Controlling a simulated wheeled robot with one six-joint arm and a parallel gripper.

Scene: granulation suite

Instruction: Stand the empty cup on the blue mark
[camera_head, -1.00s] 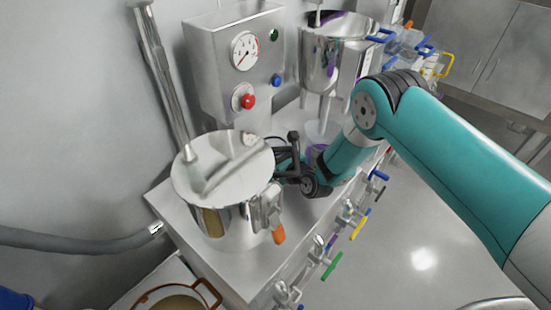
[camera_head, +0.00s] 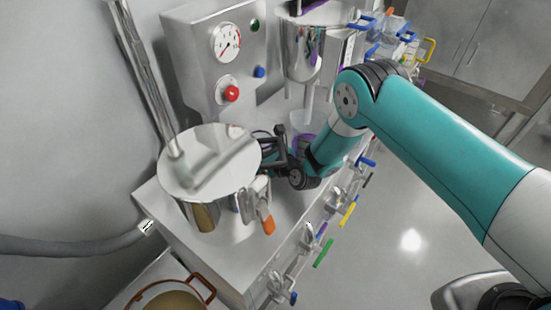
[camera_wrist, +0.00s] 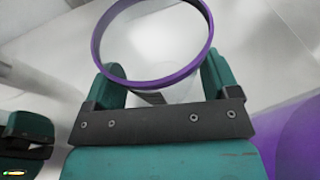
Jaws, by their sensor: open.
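A clear cup with a purple rim (camera_wrist: 205,45) shows in the wrist view, with its round mouth toward the camera. My gripper (camera_wrist: 160,82) is open, with its teal fingers on either side of the cup's lower part; I cannot tell whether they touch it. In the head view my gripper (camera_head: 274,148) is beside the steel vessel on the bench, partly hidden by my wrist. A purple and clear shape (camera_head: 301,144) shows behind my arm there, mostly covered. I cannot make out a blue mark in either view.
A large lidded steel vessel (camera_head: 210,165) stands close left of my gripper. A gauge box (camera_head: 212,60) and steel hopper (camera_head: 303,55) stand behind. Several valves with coloured handles (camera_head: 348,214) line the bench's front edge. A large purple patch (camera_wrist: 292,148) lies lower right in the wrist view.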

